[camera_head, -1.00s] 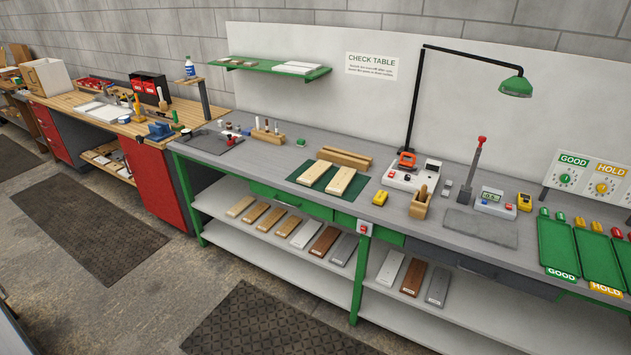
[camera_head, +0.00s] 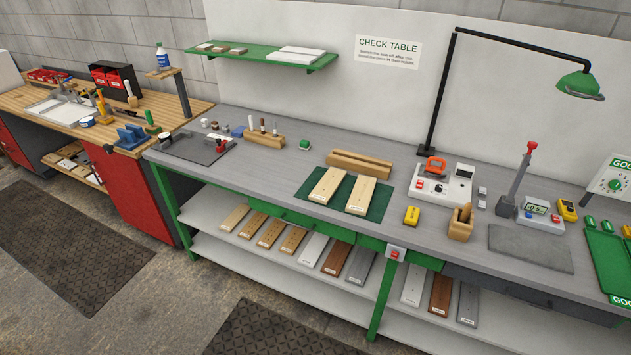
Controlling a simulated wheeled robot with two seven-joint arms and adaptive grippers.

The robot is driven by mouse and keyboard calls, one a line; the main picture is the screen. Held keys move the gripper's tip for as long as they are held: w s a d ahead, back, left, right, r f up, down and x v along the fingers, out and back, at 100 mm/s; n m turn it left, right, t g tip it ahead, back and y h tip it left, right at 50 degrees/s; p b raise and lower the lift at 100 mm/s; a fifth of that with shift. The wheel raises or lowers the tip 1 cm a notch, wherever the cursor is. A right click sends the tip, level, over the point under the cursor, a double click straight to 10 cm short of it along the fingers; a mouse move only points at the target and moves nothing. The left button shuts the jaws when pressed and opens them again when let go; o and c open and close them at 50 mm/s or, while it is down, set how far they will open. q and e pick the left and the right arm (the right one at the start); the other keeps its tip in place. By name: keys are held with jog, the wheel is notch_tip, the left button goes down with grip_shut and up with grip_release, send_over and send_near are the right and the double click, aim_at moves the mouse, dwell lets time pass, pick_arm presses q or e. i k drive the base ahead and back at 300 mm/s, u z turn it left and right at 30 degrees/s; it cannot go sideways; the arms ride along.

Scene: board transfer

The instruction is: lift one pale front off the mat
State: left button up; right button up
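Two pale fronts lie side by side on the dark green mat (camera_head: 314,189) on the check table. The left pale front (camera_head: 328,186) and the right pale front (camera_head: 361,195) lie flat, slightly apart, with green mat showing between them. Neither of my grippers is in view.
A wooden rack (camera_head: 359,165) stands just behind the mat. A yellow device (camera_head: 411,215) and a wooden holder (camera_head: 461,223) sit to the right. A lamp (camera_head: 577,85) overhangs the right side. A shelf below holds several boards. The tabletop left of the mat is largely clear.

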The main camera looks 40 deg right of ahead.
aim_at(360, 200)
jog(key=z, duration=0.05)
jog(key=i, duration=0.95)
jog(key=z, duration=1)
jog(key=i, duration=0.85)
jog(key=z, duration=0.7)
